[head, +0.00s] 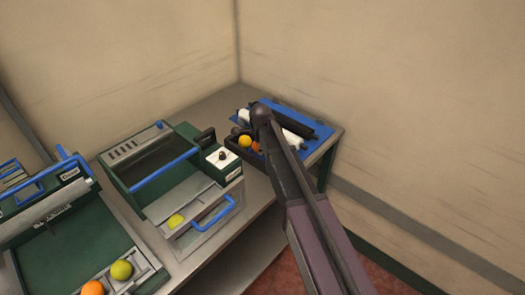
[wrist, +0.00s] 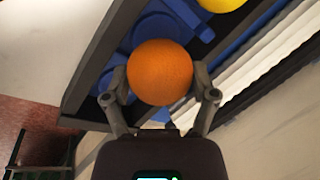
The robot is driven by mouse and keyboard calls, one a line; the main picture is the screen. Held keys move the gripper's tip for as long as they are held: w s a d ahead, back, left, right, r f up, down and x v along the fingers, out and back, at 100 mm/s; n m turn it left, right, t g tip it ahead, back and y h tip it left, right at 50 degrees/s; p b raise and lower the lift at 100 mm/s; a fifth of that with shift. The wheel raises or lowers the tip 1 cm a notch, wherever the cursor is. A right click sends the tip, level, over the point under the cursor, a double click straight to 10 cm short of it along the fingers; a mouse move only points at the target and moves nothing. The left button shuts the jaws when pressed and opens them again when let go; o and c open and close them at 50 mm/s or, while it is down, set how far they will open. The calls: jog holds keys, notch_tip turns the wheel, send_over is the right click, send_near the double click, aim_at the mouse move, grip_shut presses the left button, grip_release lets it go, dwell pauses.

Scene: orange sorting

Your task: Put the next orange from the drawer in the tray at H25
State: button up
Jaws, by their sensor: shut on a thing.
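My gripper (wrist: 160,88) is shut on an orange (wrist: 160,70), with one finger on each side. The orange is over or in the blue tray (wrist: 110,78); I cannot tell whether it touches the tray floor. In the head view the orange (head: 257,147) shows beside my arm, which hides part of the tray (head: 318,147). A yellow fruit (head: 244,141) lies in the tray close by; it also shows at the top of the wrist view (wrist: 222,3). An open drawer (head: 192,206) with a blue handle holds a yellow fruit (head: 175,220). No H25 label is readable.
Further left, another green unit (head: 70,250) holds an orange and a yellow-green fruit. Walls close off the back and right.

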jog(key=shift+w+f, duration=0.2)
jog(key=shift+w, duration=0.6)
jog(key=shift+s+f+b, duration=0.15)
jog(key=shift+f+b, duration=1.5)
jog(key=shift+b, duration=0.2)
jog(key=shift+f, duration=0.2)
jog(key=o, duration=1)
jog(key=shift+r, duration=0.1)
jog(key=shift+o, duration=0.2)
jog(key=shift+r, duration=0.1)
jog(key=p+v, duration=1.1)
jog(key=v, duration=0.1)
jog(key=shift+p, duration=0.3)
